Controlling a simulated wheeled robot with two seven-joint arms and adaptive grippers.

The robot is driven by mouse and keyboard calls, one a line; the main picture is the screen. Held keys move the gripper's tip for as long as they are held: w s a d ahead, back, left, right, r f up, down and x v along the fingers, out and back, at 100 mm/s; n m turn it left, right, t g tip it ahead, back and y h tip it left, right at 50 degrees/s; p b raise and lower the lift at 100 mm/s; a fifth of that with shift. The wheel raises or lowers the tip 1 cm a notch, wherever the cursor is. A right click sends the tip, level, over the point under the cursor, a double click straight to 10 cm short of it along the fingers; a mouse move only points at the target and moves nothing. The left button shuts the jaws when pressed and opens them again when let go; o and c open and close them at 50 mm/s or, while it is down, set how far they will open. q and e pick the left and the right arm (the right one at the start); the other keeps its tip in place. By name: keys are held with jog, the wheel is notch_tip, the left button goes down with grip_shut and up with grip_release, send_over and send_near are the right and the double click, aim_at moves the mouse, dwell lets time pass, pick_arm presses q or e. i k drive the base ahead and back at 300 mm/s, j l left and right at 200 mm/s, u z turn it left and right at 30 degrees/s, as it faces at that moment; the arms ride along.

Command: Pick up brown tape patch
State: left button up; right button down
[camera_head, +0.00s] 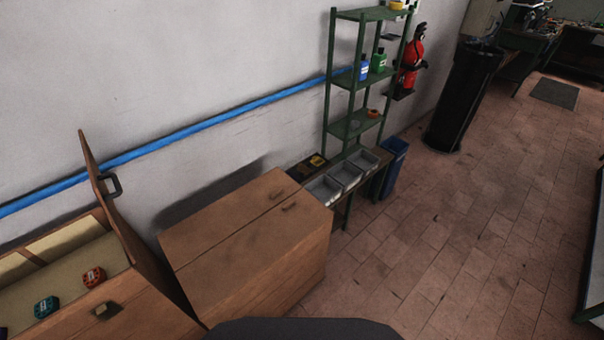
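I cannot make out a brown tape patch for certain. A small orange-brown item (373,113) lies on a lower board of the green shelf rack (355,126), too small to identify. A small tan and dark patch (106,309) shows on the front of the open wooden chest (148,318) at the lower left; I cannot tell what it is. Neither of my grippers is in view.
The open chest holds a red item (93,277) and a teal item (46,306). A closed wooden chest (245,240) stands beside it. Grey bins (347,175), a blue bin (391,165) and a black bin (465,98) follow along the wall. The tiled floor (450,240) is clear.

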aim_at(306, 170)
jog(key=i+l, duration=0.25)
jog(key=i+l+u, duration=0.15)
jog(key=l, duration=0.3)
jog(key=i+l, duration=0.3)
jog(key=i+l+u, duration=0.15)
jog(key=l, duration=0.3)
jog(key=i+l, duration=0.3)
jog(key=l, duration=0.15)
jog(key=i+l+u, duration=0.1)
jog(key=l, duration=0.3)
jog(key=i+l+u, duration=0.1)
jog(key=i+l, duration=0.4)
jog(key=l, duration=0.35)
jog(key=u, duration=0.05)
